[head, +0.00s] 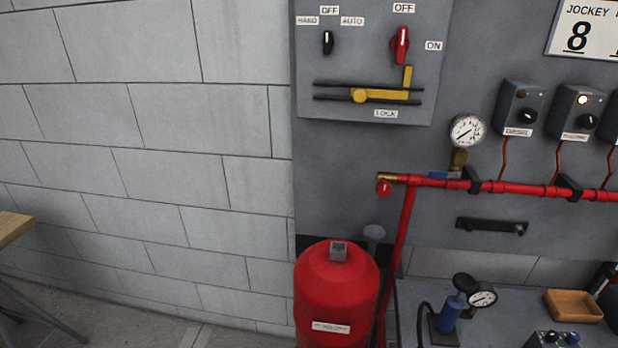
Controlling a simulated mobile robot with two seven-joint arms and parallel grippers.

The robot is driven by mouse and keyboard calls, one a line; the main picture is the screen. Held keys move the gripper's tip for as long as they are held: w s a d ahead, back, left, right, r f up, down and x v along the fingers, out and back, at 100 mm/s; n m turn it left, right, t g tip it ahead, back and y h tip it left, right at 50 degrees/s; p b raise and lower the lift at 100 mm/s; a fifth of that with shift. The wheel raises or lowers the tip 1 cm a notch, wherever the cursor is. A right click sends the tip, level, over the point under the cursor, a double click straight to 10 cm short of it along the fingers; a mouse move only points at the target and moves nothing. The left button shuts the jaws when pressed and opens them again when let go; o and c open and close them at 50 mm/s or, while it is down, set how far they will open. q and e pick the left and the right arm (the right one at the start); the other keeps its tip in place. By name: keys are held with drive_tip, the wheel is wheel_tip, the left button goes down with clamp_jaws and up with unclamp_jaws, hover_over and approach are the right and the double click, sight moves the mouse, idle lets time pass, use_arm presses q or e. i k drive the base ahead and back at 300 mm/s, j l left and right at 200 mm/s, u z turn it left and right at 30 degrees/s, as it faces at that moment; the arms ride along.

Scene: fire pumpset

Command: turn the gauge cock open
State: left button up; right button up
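A round white-faced pressure gauge (467,131) stands above the red horizontal pipe, at the right of the head view. Below it a brass fitting (458,160) joins it to the pipe. A small blue lever (445,175) lies level along the pipe at the foot of this fitting, pointing left. It looks like the cock's handle, but it is too small to be sure. The gauge's needle is too small to read surely. Neither of my grippers is in view.
The red pipe (520,188) runs along the grey panel, with a brass end piece (388,177) at left. A red tank (336,290) stands below. A second gauge (482,294), a blue cylinder (449,314) and a wooden tray (573,306) are on the bench. Control boxes (519,108) are at right.

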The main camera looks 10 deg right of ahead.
sight(433, 173)
drive_tip(key=i+j+z, duration=0.2)
drive_tip(key=z, duration=0.25)
drive_tip(key=i+j+z, duration=0.15)
drive_tip(key=j+z, duration=0.25)
drive_tip(key=i+j+z, duration=0.1)
drive_tip(key=j+z, duration=0.8)
